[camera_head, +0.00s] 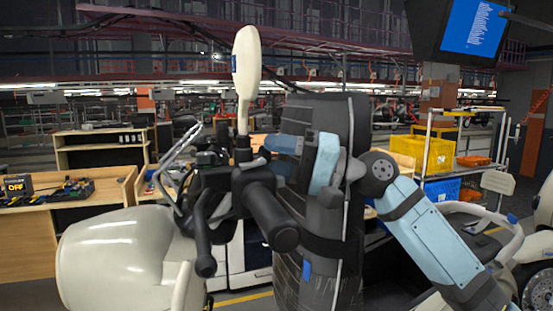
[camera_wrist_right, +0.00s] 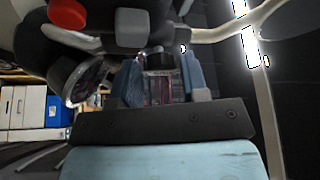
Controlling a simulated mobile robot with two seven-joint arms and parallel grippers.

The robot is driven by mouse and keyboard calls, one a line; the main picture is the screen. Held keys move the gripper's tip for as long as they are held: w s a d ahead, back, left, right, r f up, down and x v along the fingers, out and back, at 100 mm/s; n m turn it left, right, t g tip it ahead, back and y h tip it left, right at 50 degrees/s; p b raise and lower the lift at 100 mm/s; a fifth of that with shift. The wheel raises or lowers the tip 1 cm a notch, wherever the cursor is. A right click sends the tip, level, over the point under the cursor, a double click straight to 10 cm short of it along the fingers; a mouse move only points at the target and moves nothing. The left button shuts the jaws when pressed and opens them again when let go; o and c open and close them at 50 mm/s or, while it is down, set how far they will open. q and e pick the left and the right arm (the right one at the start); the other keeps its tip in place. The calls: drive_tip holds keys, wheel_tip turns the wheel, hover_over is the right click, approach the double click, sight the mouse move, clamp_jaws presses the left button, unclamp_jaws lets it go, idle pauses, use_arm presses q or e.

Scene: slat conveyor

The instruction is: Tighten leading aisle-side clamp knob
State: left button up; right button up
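A cream scooter (camera_head: 125,255) with dark handlebars and an upright mirror (camera_head: 246,65) fills the left and middle of the head view. My right gripper (camera_head: 280,144) reaches leftward behind the handlebar area, its fingertips partly hidden. In the right wrist view its two blue fingers (camera_wrist_right: 162,82) stand apart. A small dark round part (camera_wrist_right: 160,62) shows between them near the tips; I cannot tell whether they touch it. I cannot make out for certain which part is the clamp knob. My left gripper is not in view.
A dark handlebar grip (camera_head: 270,215) juts toward the camera close to my right gripper. Wooden benches (camera_head: 95,190) stand behind at left. A rack with a yellow crate (camera_head: 425,152) stands at right.

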drive_tip(key=shift+o, duration=1.2)
drive_tip(key=shift+d+f, duration=0.1)
drive_tip(key=shift+d, duration=0.15)
drive_tip(key=s+d+f+b, duration=0.1)
drive_tip(key=d+f+b, duration=0.1)
drive_tip(key=d, duration=1.1)
drive_tip(key=shift+s+b, duration=0.2)
drive_tip(key=shift+b, duration=0.7)
drive_tip(key=shift+d, duration=0.1)
